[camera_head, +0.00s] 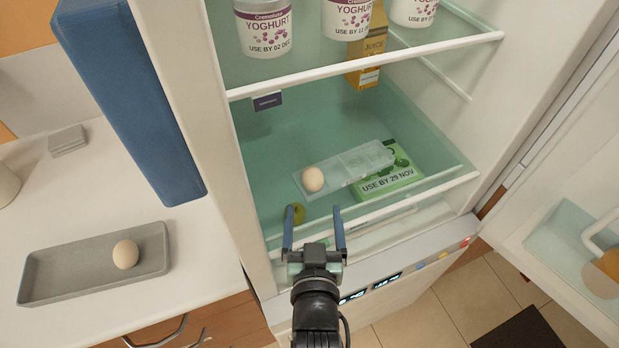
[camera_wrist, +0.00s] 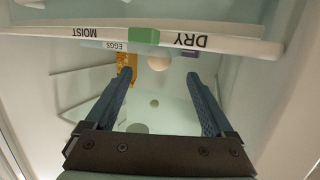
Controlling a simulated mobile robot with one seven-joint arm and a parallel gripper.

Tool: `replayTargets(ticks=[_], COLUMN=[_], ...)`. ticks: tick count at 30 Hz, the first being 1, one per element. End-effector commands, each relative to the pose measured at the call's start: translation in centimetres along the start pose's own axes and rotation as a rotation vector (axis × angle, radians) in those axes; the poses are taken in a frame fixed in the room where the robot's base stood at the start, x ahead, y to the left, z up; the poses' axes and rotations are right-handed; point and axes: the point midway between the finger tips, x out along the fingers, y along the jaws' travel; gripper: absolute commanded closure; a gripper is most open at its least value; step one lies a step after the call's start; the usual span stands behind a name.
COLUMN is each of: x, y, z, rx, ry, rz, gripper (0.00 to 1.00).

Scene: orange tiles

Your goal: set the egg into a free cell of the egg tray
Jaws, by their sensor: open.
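A pale egg (camera_head: 126,254) lies in the right part of a grey tray (camera_head: 60,291) on the counter at left. A clear egg tray (camera_head: 345,168) sits on a fridge shelf, with an egg (camera_head: 313,179) at its left end; the cells to the right look empty. In the wrist view an egg (camera_wrist: 158,63) shows beyond the fingertips, and an "EGGS" label (camera_wrist: 115,46) shows beside it. My gripper (camera_head: 314,212) is open and empty at the fridge front, nearer than the egg tray; its spread fingers also show in the wrist view (camera_wrist: 158,78).
A small olive-green item (camera_head: 298,214) lies near my left finger. A shelf edge (camera_head: 365,66) with yoghurt tubs (camera_head: 264,28) is above. The open fridge door (camera_head: 570,215) is at right; a blue upright block (camera_head: 130,95) stands at left.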

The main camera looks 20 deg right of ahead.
Motion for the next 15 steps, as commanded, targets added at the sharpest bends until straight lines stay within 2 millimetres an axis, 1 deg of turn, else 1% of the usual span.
replayTargets(ticks=[1,4,6,11,15], x=[0.9,2.2,2.9,3.5,5.0], y=[0.1,0.1,0.1,0.0,0.1], z=[-0.2,-0.1,-0.1,-0.1,-0.6], rx=[-0.003,-0.002,-0.001,-0.002,-0.004], ry=[0.002,0.002,0.001,0.001,0.003], rz=[0.001,0.001,0.001,0.0,0.002], gripper=[0.12,0.12,0.12,0.12,0.12])
